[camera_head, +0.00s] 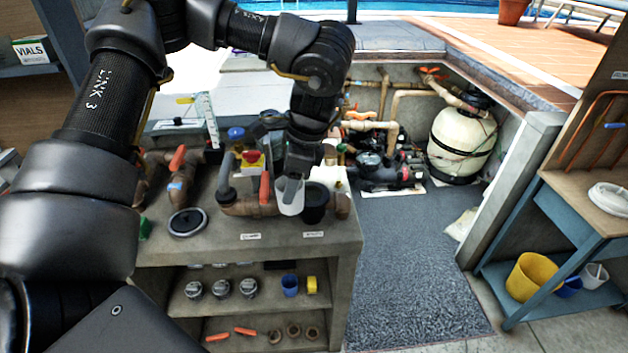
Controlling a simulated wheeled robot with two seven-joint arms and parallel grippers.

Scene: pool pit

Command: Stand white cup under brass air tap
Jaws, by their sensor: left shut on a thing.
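My left gripper (291,183) reaches down over the counter and is shut on a white cup (290,203). The cup looks upright, close to the counter top, in front of the brass-brown pipework (240,208). I cannot tell whether its base touches the counter. A black cup (316,204) stands just right of it, very close or touching. The brass air tap cannot be clearly made out; my gripper and wrist hide part of the fittings behind the cup. My right gripper is not in view.
Red-handled valves (177,158) and a blue knob (236,134) rise from the counter (215,243). Shelves below hold a blue cup (290,285) and jars. Grey floor (410,270) is open at right.

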